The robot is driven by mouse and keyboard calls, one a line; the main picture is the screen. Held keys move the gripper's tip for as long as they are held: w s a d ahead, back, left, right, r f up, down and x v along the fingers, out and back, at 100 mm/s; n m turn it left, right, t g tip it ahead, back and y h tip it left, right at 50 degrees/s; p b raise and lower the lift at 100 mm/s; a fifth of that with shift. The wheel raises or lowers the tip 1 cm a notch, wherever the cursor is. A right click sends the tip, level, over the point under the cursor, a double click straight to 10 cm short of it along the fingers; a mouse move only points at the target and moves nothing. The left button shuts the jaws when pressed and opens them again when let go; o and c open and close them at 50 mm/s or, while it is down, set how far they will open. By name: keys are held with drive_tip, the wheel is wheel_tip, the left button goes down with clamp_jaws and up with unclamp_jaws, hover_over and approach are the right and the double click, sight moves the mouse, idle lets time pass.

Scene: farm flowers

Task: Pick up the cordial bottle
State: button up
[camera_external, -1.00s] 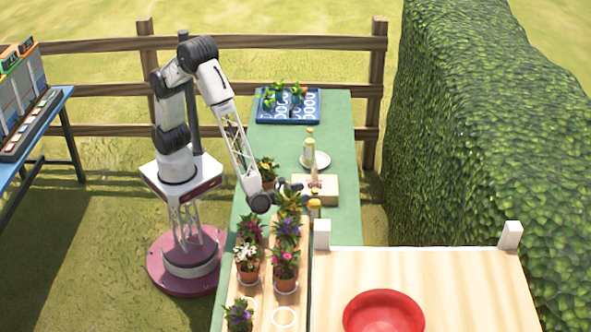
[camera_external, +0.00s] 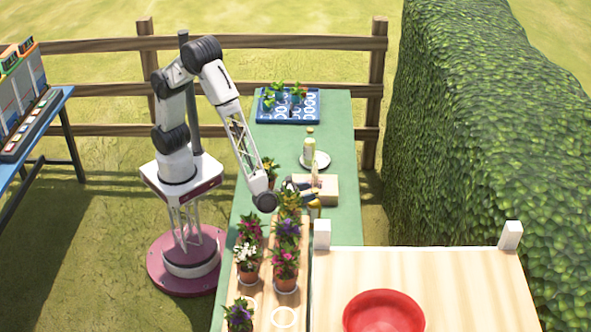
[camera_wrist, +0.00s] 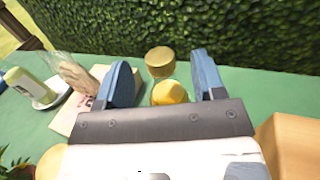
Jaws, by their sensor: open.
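My gripper (camera_external: 301,190) is over the green table, beside the tan box. In the wrist view my gripper (camera_wrist: 162,66) is open, its blue fingers spread wide. Between them, in view, are a gold-capped container (camera_wrist: 159,62) and a rounded orange-yellow top (camera_wrist: 169,93); their lower parts are hidden and neither is held. A pale green bottle (camera_external: 309,148) stands at the white plate, beyond the box; it also shows at the left of the wrist view (camera_wrist: 30,86). I cannot tell for certain which of these is the cordial bottle.
A tan box (camera_external: 329,187) with a wrapped item lies beside my gripper. Potted flowers (camera_external: 286,262) crowd the near wooden rack. A blue tray (camera_external: 260,117) of seedlings is at the far end. A wooden table with a red bowl (camera_external: 384,312) is at the near right.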

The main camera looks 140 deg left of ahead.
drive_tip(key=shift+x, duration=2.6)
drive_tip(key=shift+f, duration=0.1)
clamp_jaws()
